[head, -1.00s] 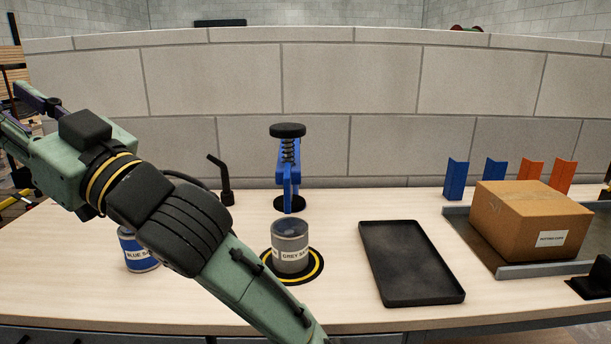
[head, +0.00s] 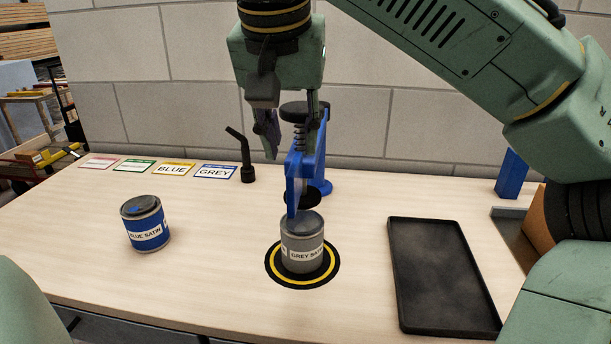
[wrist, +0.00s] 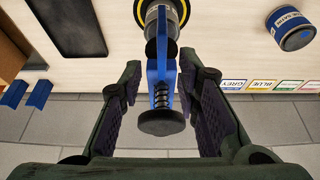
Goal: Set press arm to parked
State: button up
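The blue press (head: 312,160) stands at the back of the bench, with a black knob (head: 300,110) and a spring on top. Its black pad (head: 303,198) hangs over the rear of the grey satin can (head: 302,250), which stands upright on a black and yellow ring. I cannot tell whether pad and can touch. My gripper (head: 291,135) points down at the press from above. In the wrist view, my gripper (wrist: 163,102) is open, with the knob (wrist: 161,123) and blue arm (wrist: 162,75) between its fingers. Gaps show on both sides.
A blue satin can (head: 146,224) stands at left. Colour labels (head: 173,169) and a black bent lever (head: 245,158) are at the back left. A black tray (head: 441,275) lies right of the grey can. A block wall rises behind; the front left bench is clear.

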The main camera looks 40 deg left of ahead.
aim_at(295, 184)
jog(key=p+x, duration=0.1)
jog(key=x, duration=0.9)
jog(key=shift+a+f, duration=0.15)
jog(key=shift+f, duration=0.05)
grip_shut()
dwell(0.5)
